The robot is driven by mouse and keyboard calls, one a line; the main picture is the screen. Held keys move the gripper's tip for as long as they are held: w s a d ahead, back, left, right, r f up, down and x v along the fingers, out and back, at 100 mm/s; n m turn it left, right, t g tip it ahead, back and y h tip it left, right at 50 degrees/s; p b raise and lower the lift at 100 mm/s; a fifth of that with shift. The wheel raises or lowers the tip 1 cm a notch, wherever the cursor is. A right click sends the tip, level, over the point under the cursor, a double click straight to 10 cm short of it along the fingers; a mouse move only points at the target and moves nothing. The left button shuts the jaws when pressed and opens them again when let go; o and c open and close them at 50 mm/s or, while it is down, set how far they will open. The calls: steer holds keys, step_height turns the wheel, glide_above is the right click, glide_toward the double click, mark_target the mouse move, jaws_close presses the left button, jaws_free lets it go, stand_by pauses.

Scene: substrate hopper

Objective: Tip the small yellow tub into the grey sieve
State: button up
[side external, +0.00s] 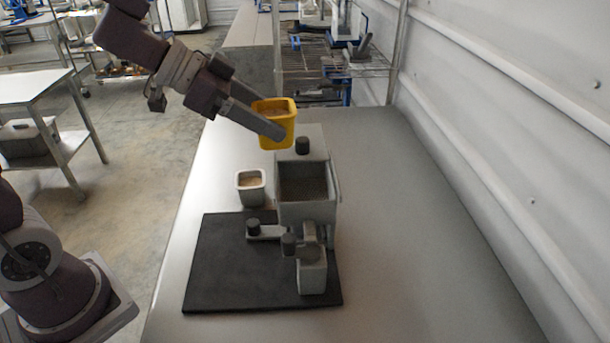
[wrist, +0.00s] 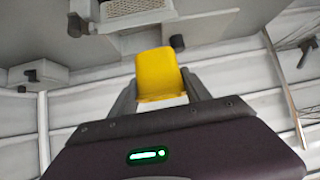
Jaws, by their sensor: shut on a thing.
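My gripper (side external: 272,122) is shut on the small yellow tub (side external: 277,138), with a finger along its side. The tub is held in the air, roughly upright, with brown grainy material visible inside. It also shows between the fingers in the wrist view (wrist: 157,75). The grey sieve (side external: 305,212) is a square box with a dark mesh-like inside, on a stand. In the side view the tub appears above and behind it, apart from it. Part of the sieve seems to show at the top of the wrist view (wrist: 138,20).
A small pale tub (side external: 251,195) with light brown content stands left of the sieve. The table (side external: 420,250) is clear to the right, up to the wall.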

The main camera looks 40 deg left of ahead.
steer(key=d+f+n, duration=0.2)
steer(key=d+n, duration=0.1)
steer(key=n, duration=0.5)
steer(key=s+d+f+n, duration=0.1)
steer(key=d+n, duration=0.3)
steer(key=n, duration=0.5)
steer(key=shift+s+d+f+t+h, duration=0.15)
steer(key=shift+d+f+t+h, duration=0.15)
steer(key=shift+f, duration=0.2)
steer(key=n, duration=0.3)
steer(key=w+n, duration=0.1)
steer(key=n, duration=0.2)
steer(key=w+n, duration=0.1)
steer(key=n, duration=0.2)
steer(key=shift+a+f+n, duration=0.3)
steer(key=shift+a+f, duration=0.1)
steer(key=shift+w+a+n, duration=0.15)
steer(key=shift+w+n, duration=0.05)
steer(key=shift+n, duration=0.7)
steer(key=shift+w+a+n, duration=0.1)
steer(key=shift+w+n, duration=0.05)
steer(key=shift+n, duration=0.75)
